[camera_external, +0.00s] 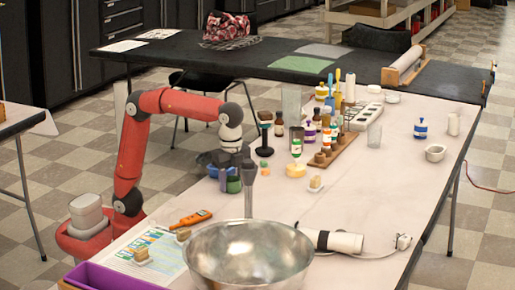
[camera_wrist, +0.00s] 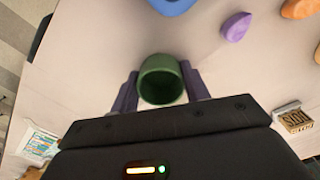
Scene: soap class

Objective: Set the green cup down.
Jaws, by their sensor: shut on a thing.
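The green cup (camera_wrist: 160,80) is between the two fingers of my gripper (camera_wrist: 160,88) in the wrist view, with its open mouth facing the camera. My gripper is shut on it, one finger on each side. In the external view my gripper (camera_external: 230,160) points down over the left edge area of the pale table, and the green cup (camera_external: 233,186) shows below it, partly covered. It is at or close to the tabletop; I cannot tell whether its base touches.
A large steel bowl (camera_external: 248,255) stands at the front. A blue object (camera_wrist: 172,4), a purple piece (camera_wrist: 236,26) and an orange piece (camera_wrist: 299,8) lie near the cup. A labelled soap block (camera_wrist: 293,119) is at right. Several bottles stand farther back. Bare tabletop lies right of the cup.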

